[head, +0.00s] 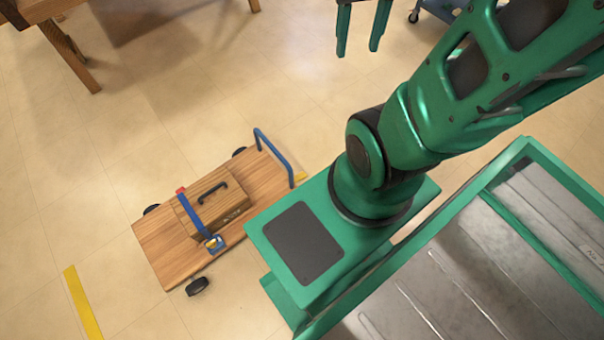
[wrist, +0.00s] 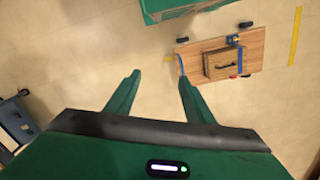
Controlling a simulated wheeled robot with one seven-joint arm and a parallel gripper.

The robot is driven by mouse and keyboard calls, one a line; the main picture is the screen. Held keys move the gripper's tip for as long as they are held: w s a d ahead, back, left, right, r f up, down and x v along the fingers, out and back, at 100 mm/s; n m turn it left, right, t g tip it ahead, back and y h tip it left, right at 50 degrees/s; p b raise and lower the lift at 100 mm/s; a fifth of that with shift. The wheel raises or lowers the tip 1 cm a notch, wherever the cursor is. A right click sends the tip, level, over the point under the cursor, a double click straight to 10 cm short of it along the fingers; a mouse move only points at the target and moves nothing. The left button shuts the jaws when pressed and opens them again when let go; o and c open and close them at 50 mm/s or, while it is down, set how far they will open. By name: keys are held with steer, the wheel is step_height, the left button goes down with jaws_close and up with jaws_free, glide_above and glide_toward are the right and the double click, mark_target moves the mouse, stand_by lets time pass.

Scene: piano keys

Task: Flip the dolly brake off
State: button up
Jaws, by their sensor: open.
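The dolly is a flat wooden platform (head: 158,242) with black wheels and a blue bar handle (head: 275,153) at one end. It stands on the floor at the lower left in the head view and shows at the upper right in the wrist view (wrist: 256,47). A small red piece (head: 180,190) sits at the dolly's far edge, by the strap end; it also shows in the wrist view (wrist: 233,76). I cannot tell whether it is the brake. My gripper (head: 358,48) is open and empty, high in the head view and well away from the dolly; its fingers also show in the wrist view (wrist: 159,77).
A wooden case (head: 232,205) is held on the dolly by a blue strap (head: 196,218) with a buckle. A wooden table leg (head: 70,58) stands at the upper left, and a blue wheeled cart (wrist: 17,118) at the wrist view's left. Floor around the dolly is mostly clear.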

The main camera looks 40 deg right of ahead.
steer(key=w+d+f+n, duration=0.5)
steer(key=w+f, duration=0.5)
steer(key=w, duration=0.1)
steer(key=w+d+f+n, duration=0.4)
steer(key=w+f+n, duration=0.1)
steer(key=w+f, duration=0.55)
steer(key=n+y, duration=0.5)
steer(key=n, duration=0.8)
glide_toward(300, 176)
steer(key=x, duration=0.8)
